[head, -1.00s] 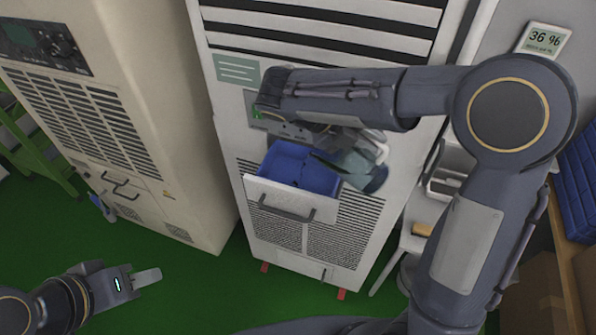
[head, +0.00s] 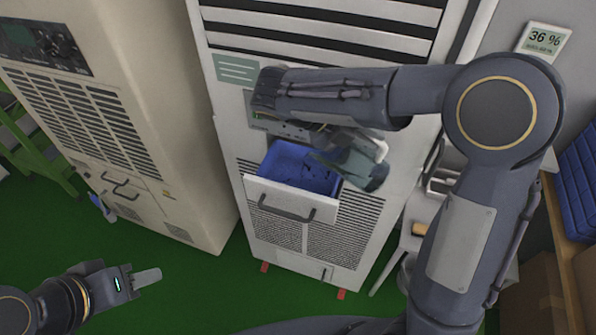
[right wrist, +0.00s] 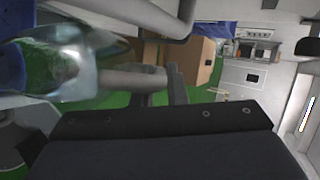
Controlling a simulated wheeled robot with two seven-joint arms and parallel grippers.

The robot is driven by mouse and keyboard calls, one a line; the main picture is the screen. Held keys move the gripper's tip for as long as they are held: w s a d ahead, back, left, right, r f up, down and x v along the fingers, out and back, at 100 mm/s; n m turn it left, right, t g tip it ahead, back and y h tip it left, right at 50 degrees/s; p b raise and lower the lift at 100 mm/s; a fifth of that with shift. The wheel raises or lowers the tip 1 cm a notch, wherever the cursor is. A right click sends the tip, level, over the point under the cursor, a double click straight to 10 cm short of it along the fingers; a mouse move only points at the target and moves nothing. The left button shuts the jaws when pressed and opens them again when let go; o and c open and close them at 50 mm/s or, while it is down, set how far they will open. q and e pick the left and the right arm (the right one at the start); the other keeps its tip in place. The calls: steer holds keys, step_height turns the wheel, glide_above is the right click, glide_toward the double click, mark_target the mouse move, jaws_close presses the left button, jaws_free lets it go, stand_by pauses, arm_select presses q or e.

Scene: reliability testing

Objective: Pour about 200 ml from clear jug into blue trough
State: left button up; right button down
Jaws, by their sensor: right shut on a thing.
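The blue trough (head: 285,158) sits in a pulled-out white drawer (head: 275,196) on the front of the tall white cabinet. The clear jug (head: 362,166) is tilted, with its left end over the right side of the trough. My right gripper (head: 350,139) is shut on the jug, and the arm partly hides the grip. In the right wrist view the see-through jug (right wrist: 68,68) fills the upper left beside a gripper finger. I cannot make out the liquid level or a stream. My left gripper (head: 146,278) is over the green floor, away from the jug; its finger gap is not visible.
The tall white cabinet (head: 365,225) stands directly behind the drawer. A beige cabinet (head: 150,150) stands left of it. A display (head: 543,39) at the upper right reads 36 %. Cardboard boxes (head: 530,285) and a blue crate (head: 580,190) are at the right.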

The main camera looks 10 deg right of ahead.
mark_target(378, 145)
steer(key=shift+w+a+r+g+h, duration=0.3)
steer(key=shift+w+a+r+h, duration=0.2)
steer(key=shift+a+r+h, duration=0.35)
stand_by(2.8)
steer(key=shift+s+d+f+t+y, duration=0.2)
steer(key=shift+s+d+f+y, duration=0.15)
steer(key=shift+d+f+y, duration=0.25)
steer(key=shift+s+d+f+t+y, duration=0.2)
steer(key=shift+s+d+f+y, duration=0.1)
steer(key=shift+d+f+y, duration=0.3)
steer(key=shift+s+d, duration=0.15)
steer(key=shift+s+d+f+m+t+y, duration=0.1)
steer(key=shift+f+m+t+y, duration=0.2)
steer(key=shift+f+y, duration=0.25)
steer(key=shift+d+f+b, duration=0.15)
steer(key=shift+f+b, duration=0.25)
steer(key=shift+b, duration=0.15)
steer(key=shift+s+d+y, duration=0.15)
steer(key=shift+s+y, duration=0.05)
steer(key=shift+y, duration=0.1)
steer(key=shift+w, duration=0.1)
